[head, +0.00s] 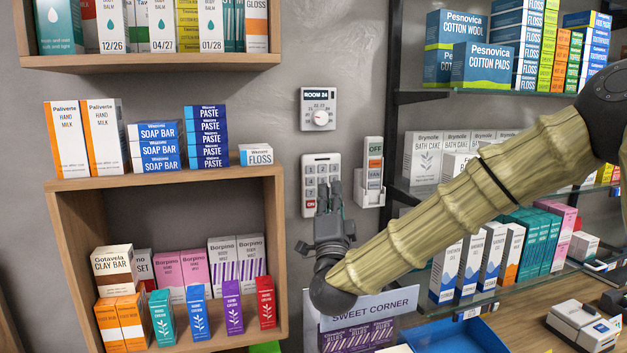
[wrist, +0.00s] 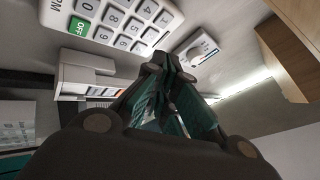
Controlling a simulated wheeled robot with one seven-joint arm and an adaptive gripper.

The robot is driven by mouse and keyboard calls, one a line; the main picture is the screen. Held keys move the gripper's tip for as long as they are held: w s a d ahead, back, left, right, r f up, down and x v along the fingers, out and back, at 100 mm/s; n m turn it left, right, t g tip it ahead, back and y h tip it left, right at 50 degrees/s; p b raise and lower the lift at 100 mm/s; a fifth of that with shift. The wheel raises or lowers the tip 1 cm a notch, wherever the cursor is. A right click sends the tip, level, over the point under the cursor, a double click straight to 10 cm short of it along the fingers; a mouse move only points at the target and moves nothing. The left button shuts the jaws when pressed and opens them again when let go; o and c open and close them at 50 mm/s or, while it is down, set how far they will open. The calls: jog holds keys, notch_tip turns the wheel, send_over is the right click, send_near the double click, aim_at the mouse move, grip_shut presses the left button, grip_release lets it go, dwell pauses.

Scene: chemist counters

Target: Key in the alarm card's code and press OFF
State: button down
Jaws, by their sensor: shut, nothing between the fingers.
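A white alarm keypad (head: 309,180) hangs on the grey wall, with rows of grey number keys and a red key at lower left. My gripper (head: 328,190) is shut and empty. Its fingertips overlap the keypad's lower right part in the head view, hiding keys there; I cannot tell whether they touch. I cannot make out a code on any card.
A white holder (head: 366,196) with a labelled upright strip is right of the keypad. A dial marked ROOM 24 (head: 318,108) hangs above. A wooden shelf (head: 165,180) with boxes stands left; glass shelves (head: 500,91) with boxes are right, close to my arm.

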aim_at(311, 181)
jog(key=w, duration=0.1)
jog(key=w+a, duration=0.1)
jog(key=w, duration=0.1)
jog(key=w+a, duration=0.1)
jog(key=w, duration=0.1)
jog(key=shift+r, duration=0.1)
dwell(0.3)
jog(key=shift+s+r, duration=0.1)
jog(key=shift+s, duration=0.05)
jog(key=shift+w+a+b, duration=0.1)
jog(key=shift+w+b, duration=0.15)
jog(key=shift+b, duration=0.15)
dwell(0.8)
jog(key=shift+w+a+b, duration=0.15)
jog(key=shift+w+b, duration=0.3)
dwell(0.9)
jog(key=shift+s, duration=0.15)
jog(key=shift+s+d+b, duration=0.25)
jog(key=shift+s+b, duration=0.3)
